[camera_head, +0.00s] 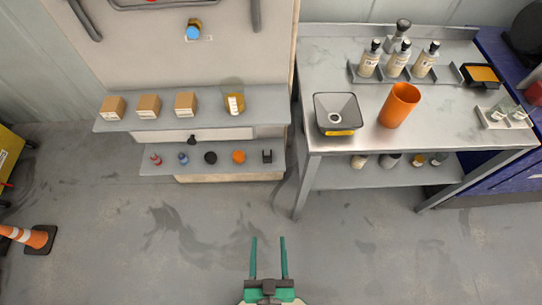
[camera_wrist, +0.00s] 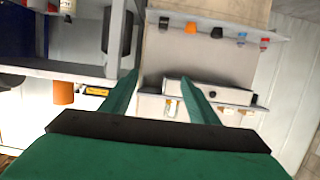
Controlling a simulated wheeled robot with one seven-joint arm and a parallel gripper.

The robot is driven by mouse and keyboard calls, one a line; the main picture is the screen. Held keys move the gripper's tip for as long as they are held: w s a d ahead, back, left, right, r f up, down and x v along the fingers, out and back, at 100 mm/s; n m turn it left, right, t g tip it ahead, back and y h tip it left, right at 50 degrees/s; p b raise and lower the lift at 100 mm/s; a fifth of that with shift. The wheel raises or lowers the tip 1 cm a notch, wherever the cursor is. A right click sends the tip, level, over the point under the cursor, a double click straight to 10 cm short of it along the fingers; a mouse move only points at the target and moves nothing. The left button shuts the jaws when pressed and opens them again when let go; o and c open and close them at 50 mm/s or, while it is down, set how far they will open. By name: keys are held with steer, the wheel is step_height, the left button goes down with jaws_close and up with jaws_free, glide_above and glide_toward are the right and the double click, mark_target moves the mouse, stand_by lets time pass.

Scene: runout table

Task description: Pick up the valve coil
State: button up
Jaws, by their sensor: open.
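A small black block with an upright part (camera_head: 267,156) stands at the right end of the low wall shelf and looks most like the valve coil, though it is too small to be sure. It also shows near the top of the wrist view (camera_wrist: 163,22). My gripper (camera_head: 268,240) is open and empty, over the floor in front of the shelf and apart from it. Its two green fingers also show in the wrist view (camera_wrist: 160,78).
The low shelf (camera_head: 222,167) also holds an orange part (camera_head: 239,157), a black round part (camera_head: 210,157), a blue part (camera_head: 183,158) and a red part (camera_head: 156,160). An upper shelf (camera_head: 212,104) overhangs behind. A metal table (camera_head: 450,133) stands right; floor in front is clear.

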mark_target(267, 159)
steer(key=shift+g, duration=0.7)
steer(key=f+x, duration=0.1)
steer(key=x, duration=1.2)
steer(key=s+f+x, duration=0.1)
steer(key=x, duration=1.3)
steer(key=f+x, duration=0.1)
steer(key=x, duration=1.2)
steer(key=shift+d+f, duration=0.15)
steer(key=shift+a+x, duration=0.15)
steer(key=shift+x, duration=1.4)
steer(key=shift+a+x, duration=0.1)
steer(key=shift+x, duration=1.5)
steer(key=c, duration=1.3)
